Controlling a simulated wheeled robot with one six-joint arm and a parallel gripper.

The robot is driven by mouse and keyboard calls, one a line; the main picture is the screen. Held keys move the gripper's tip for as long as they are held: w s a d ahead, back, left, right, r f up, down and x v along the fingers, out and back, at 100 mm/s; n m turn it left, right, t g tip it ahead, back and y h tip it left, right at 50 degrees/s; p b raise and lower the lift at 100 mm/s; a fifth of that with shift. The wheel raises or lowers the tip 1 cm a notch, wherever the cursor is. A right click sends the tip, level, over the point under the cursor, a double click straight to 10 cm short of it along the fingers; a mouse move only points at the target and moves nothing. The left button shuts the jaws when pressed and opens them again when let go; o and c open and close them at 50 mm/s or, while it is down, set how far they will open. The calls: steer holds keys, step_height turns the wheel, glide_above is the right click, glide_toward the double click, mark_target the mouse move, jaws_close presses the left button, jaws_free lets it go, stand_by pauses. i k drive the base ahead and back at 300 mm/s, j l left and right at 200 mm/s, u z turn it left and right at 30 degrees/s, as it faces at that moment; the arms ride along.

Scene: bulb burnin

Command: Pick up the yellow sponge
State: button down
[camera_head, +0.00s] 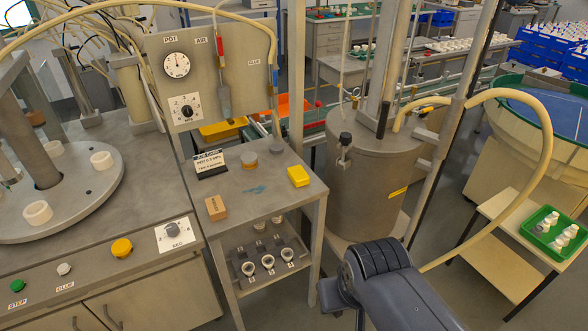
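The yellow sponge (298,176) is a small bright yellow block. It lies near the right edge of the small grey metal table (285,200) in the middle of the camera_head view, with nothing on top of it. My dark grey arm reaches in from the bottom edge, right of and nearer than the table. I see no gripper fingers, so I cannot tell whether they are open or shut. The sponge is clear of the visible part of my arm.
A wooden block (216,208), a round tin (249,160) and a black-and-white sign (210,163) share the tabletop. A lower shelf holds several small cups. A large metal drum (370,180) stands right of the table; a control bench (140,220) adjoins it at left.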

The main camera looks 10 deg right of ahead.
mark_target(298, 175)
steer(key=i+z, duration=0.3)
steer(key=i, duration=0.3)
steer(key=i+j+z, duration=0.25)
steer(key=i, duration=0.3)
